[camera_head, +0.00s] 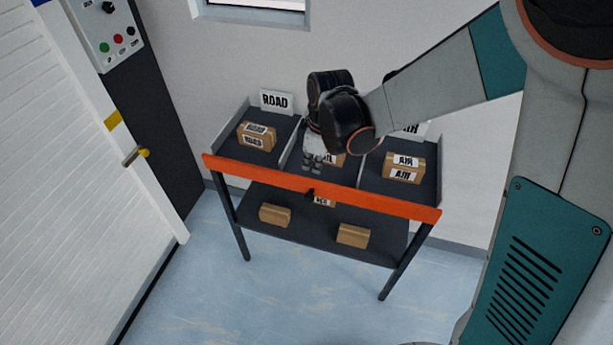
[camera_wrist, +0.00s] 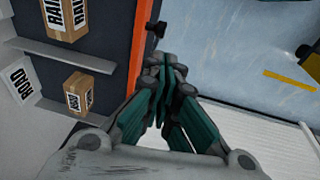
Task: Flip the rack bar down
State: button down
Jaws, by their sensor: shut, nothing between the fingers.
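The rack bar (camera_head: 255,174) is a long orange strip along the front edge of the rack's upper shelf. It also shows in the wrist view (camera_wrist: 137,60), upright in the picture. A small dark knob or handle (camera_head: 310,193) sits near its middle and shows near the top of the wrist view (camera_wrist: 157,29).
Behind the bar, a ROAD box (camera_head: 257,137), a partly hidden RAIL box (camera_head: 335,160) and an AIR box (camera_head: 403,168) sit in separate compartments. The lower shelf (camera_head: 315,235) holds several boxes. A white door with a handle (camera_head: 135,157) stands left. The floor in front is clear.

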dwell(0.3)
jog(key=f+b, duration=0.1)
jog(key=f, duration=0.3)
jog(key=w+a+f+b, duration=0.1)
jog(key=f, duration=0.4)
jog(key=w+f+b, duration=0.1)
jog(key=f+b, duration=0.1)
jog(key=f, duration=0.2)
jog(key=shift+w+a+f, duration=0.15)
jog(key=shift+a+f, duration=0.1)
jog(key=shift+f, duration=0.15)
notch_tip(320, 180, down, 8)
jog(key=b, duration=0.6)
jog(key=shift+r, duration=0.25)
jog(key=p, duration=0.6)
send_near(307, 196)
jog(key=shift+s+d+f, duration=0.1)
jog(key=shift+s+d, duration=0.1)
jog(key=shift+s, duration=0.15)
